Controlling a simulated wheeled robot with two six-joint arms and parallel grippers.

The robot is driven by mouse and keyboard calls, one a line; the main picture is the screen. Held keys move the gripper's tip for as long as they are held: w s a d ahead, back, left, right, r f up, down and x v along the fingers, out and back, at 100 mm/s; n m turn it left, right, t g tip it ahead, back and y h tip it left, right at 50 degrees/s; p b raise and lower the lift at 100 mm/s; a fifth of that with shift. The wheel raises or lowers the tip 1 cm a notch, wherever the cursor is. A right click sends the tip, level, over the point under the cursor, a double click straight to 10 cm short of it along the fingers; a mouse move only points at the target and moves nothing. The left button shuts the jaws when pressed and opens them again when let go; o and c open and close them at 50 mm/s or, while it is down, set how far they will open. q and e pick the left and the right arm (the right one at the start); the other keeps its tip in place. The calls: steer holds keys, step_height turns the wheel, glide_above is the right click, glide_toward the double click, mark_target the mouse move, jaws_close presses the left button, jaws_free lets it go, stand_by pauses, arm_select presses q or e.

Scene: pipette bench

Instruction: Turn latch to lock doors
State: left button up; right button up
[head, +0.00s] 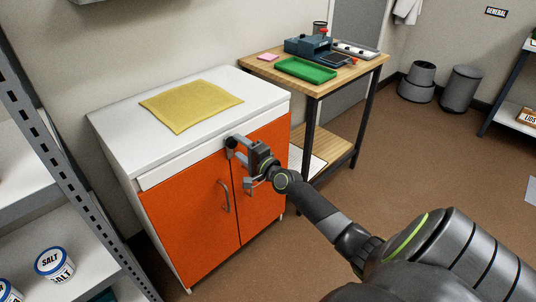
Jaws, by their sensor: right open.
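The white cabinet (120,140) has two orange doors, the left door (185,220) and the right door (270,205), both closed. The left door has a curved metal handle (225,197). My right gripper (240,161) is open in front of the upper part of the doors, close to the seam between them. One finger is up near the white strip above the doors; the other is lower, over the right door. The gripper covers most of the right door's handle area. I cannot make out the latch clearly from the gripper parts there. My left gripper is not in view.
A yellow cloth (190,103) lies on the cabinet top. A wooden table (345,82) behind holds a green tray (306,70) and blue equipment (308,46). A metal shelf (62,150) stands at the left.

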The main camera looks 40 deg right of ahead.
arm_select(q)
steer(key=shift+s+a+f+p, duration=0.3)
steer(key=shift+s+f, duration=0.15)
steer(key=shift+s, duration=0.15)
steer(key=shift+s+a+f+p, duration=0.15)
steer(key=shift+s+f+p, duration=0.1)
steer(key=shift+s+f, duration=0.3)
arm_select(e)
steer(key=s+d, duration=0.1)
steer(key=s, duration=1.4)
steer(key=shift+s, duration=0.2)
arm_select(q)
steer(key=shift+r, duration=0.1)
arm_select(e)
steer(key=shift+d, duration=0.1)
